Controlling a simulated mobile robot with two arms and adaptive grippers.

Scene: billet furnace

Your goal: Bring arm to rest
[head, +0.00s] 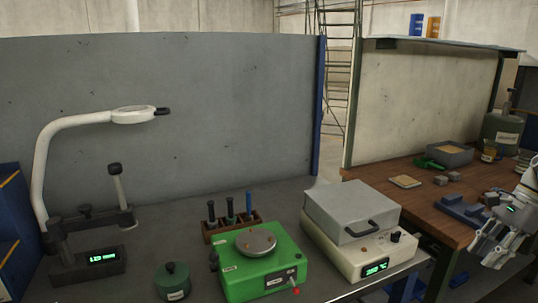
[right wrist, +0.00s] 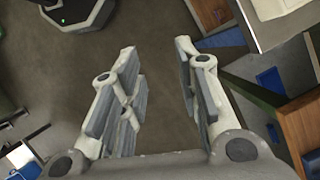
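My right gripper (head: 487,252) is at the right edge of the head view, in front of the wooden bench's near edge. In the right wrist view its two fingers (right wrist: 158,58) stand well apart with nothing between them but grey floor far below. It is open and empty and touches nothing that I can see. My left gripper and arm do not show in either view.
A grey bench (head: 190,195) holds a green machine (head: 250,284), a white furnace-like box (head: 350,213), a tool rack (head: 222,232) and a white lamp (head: 42,160). A wooden bench (head: 405,209) stands at right. Bench edges show at right in the wrist view.

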